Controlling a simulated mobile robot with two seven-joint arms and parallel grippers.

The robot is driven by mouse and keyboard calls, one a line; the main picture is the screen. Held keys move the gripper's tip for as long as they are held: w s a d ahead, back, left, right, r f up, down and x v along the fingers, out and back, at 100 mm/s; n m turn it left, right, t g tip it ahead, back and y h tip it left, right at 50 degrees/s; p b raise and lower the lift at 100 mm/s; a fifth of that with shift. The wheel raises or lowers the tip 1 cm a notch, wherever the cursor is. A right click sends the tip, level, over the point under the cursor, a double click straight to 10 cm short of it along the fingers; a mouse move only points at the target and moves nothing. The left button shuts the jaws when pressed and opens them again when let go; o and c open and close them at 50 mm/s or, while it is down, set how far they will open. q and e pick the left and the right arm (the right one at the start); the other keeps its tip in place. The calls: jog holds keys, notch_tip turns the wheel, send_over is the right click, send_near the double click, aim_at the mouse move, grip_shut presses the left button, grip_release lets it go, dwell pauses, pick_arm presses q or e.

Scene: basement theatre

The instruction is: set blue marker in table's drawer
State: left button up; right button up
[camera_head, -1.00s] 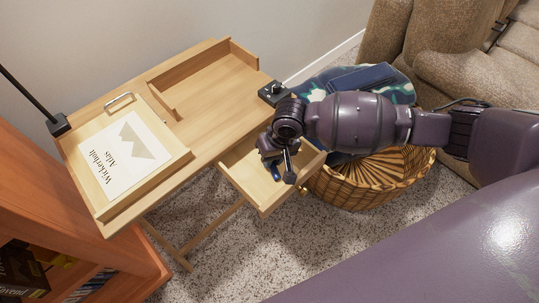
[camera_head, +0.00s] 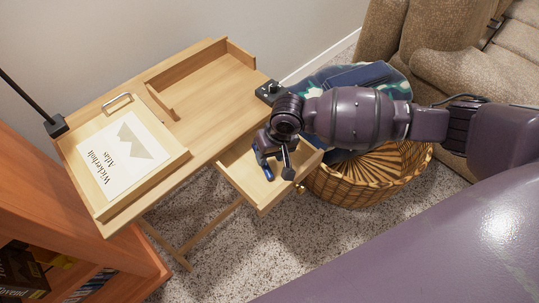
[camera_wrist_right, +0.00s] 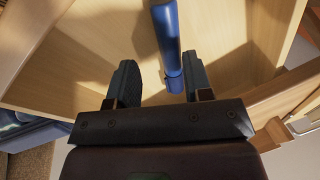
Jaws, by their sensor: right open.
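The wooden table (camera_head: 200,125) has its drawer (camera_head: 240,172) pulled open at its right front side. The blue marker (camera_head: 265,164) is within the drawer. In the wrist view the marker (camera_wrist_right: 168,38) shows between the fingers, with a gap on either side. I cannot tell whether it rests fully on the drawer floor. My right gripper (camera_head: 276,165) is over the drawer, open, its fingers pointing down into it. Its fingers also show in the wrist view (camera_wrist_right: 160,82). My left gripper is not in view.
An atlas (camera_head: 124,155) lies in a tray on the table's left. A wicker basket (camera_head: 365,180) with blue cloth stands right of the drawer. A brown couch (camera_head: 445,50) is at the upper right, an orange bookshelf (camera_head: 60,215) at the left. Carpet lies below.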

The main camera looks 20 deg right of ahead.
pick_arm(q)
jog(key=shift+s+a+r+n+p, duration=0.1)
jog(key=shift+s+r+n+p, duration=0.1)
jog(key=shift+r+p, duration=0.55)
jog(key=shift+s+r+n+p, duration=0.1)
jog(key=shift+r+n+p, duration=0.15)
jog(key=shift+p, duration=0.75)
pick_arm(e)
jog(key=v, duration=1.1)
jog(key=shift+r, duration=0.2)
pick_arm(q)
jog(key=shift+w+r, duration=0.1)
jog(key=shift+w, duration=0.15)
